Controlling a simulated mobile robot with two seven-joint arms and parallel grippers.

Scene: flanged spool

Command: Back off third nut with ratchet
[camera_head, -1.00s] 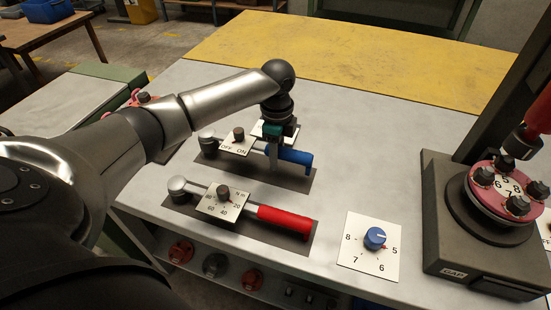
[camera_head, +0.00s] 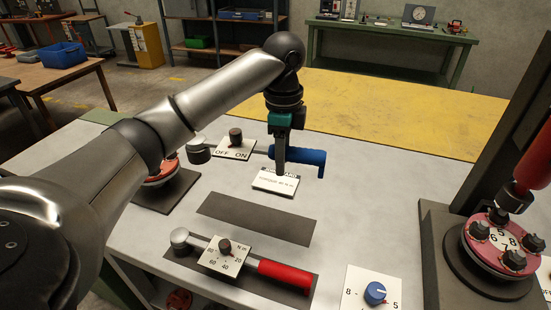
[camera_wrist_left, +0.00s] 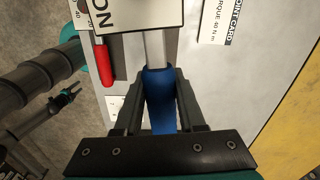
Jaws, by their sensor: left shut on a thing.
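My left gripper (camera_head: 280,165) is shut on the blue handle of the ratchet (camera_head: 312,157), with its OFF/ON plate (camera_head: 235,150) and round head at the left end. The ratchet is held clear above its bare dark mat (camera_head: 255,218). In the left wrist view the blue handle (camera_wrist_left: 160,95) lies between the fingers (camera_wrist_left: 160,78). On the right, a pink flange (camera_head: 468,236) carries several dark nuts (camera_head: 513,261) and numbers including 5, 6 and 8; which nut is third I cannot tell. An arm at the left of the wrist view shows a small dark gripper (camera_wrist_left: 70,93), its jaws unclear.
A torque wrench with a red handle (camera_head: 283,273) lies on the front mat. A joint card (camera_head: 276,182) lies behind the bare mat. A blue dial (camera_head: 375,292) sits front right. A dark post (camera_head: 480,110) rises by the flange. The yellow back strip (camera_head: 400,112) is clear.

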